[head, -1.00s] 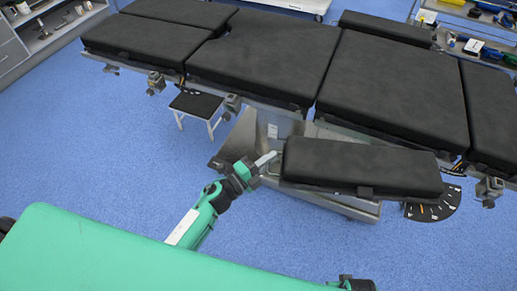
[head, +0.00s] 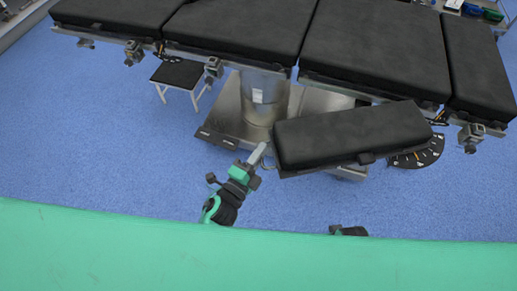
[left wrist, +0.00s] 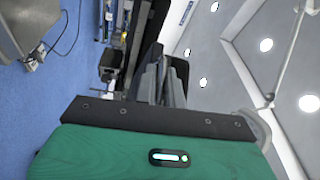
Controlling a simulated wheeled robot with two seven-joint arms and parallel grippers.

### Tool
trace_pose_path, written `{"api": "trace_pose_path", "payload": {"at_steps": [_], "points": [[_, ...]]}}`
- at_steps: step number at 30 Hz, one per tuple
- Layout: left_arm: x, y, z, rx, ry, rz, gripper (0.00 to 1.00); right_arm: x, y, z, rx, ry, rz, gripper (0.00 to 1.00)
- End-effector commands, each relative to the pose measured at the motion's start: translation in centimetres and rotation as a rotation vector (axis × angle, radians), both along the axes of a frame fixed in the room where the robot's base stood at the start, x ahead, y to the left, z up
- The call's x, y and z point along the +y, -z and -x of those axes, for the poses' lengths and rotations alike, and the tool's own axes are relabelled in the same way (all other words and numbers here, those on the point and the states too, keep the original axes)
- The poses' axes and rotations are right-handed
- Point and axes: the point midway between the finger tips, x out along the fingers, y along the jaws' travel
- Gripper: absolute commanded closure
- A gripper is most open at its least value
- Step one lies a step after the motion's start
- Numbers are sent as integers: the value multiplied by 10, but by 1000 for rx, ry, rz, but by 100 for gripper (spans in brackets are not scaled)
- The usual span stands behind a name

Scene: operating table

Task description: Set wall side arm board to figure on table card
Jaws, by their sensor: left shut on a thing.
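The arm board (head: 350,136) is a black padded board beside the near long side of the operating table. Its right end is by a dark dial with pale scale marks (head: 418,153); I cannot read its figures. Its left end stands out from the table edge at an angle. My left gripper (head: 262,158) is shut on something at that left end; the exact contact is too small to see. In the left wrist view the grey fingers (left wrist: 165,82) show beyond the green wrist housing. A small pale card (head: 453,4) is at the top edge, its figure unreadable.
The black-padded operating table (head: 375,50) crosses the upper view, with rail clamps (head: 212,70) on its near edge. Its metal base (head: 228,112) and a small step stool (head: 178,75) stand below. Blue floor (head: 90,140) is clear at left.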

Motion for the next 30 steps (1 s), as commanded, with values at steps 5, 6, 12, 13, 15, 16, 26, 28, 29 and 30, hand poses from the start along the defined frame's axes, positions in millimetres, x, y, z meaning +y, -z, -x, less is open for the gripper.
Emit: {"api": "trace_pose_path", "payload": {"at_steps": [5,6,12,13,15,16,26,28,29,30], "points": [[0,-3,-1,-6,-2,0,100,-1,0,1,1,0,1,64],[0,-3,-1,-6,-2,0,100,-1,0,1,1,0,1,64],[0,-2,-1,-4,-1,0,70,-1,0,1,1,0,1,64],[0,-2,-1,-4,-1,0,69,-1,0,1,1,0,1,64],[0,-2,-1,-4,-1,0,69,-1,0,1,1,0,1,64],[0,-2,0,-3,0,1,69,-1,0,1,1,0,1,64],[6,2,11,-1,-1,-2,69,-1,1,1,4,0,2,64],[11,4,20,1,-1,-1,69,-1,0,1,4,0,2,64],[13,5,25,1,-1,0,69,-1,-1,0,2,-1,2,64],[16,6,31,1,-1,0,69,0,-4,-1,-3,-1,1,64]]}}
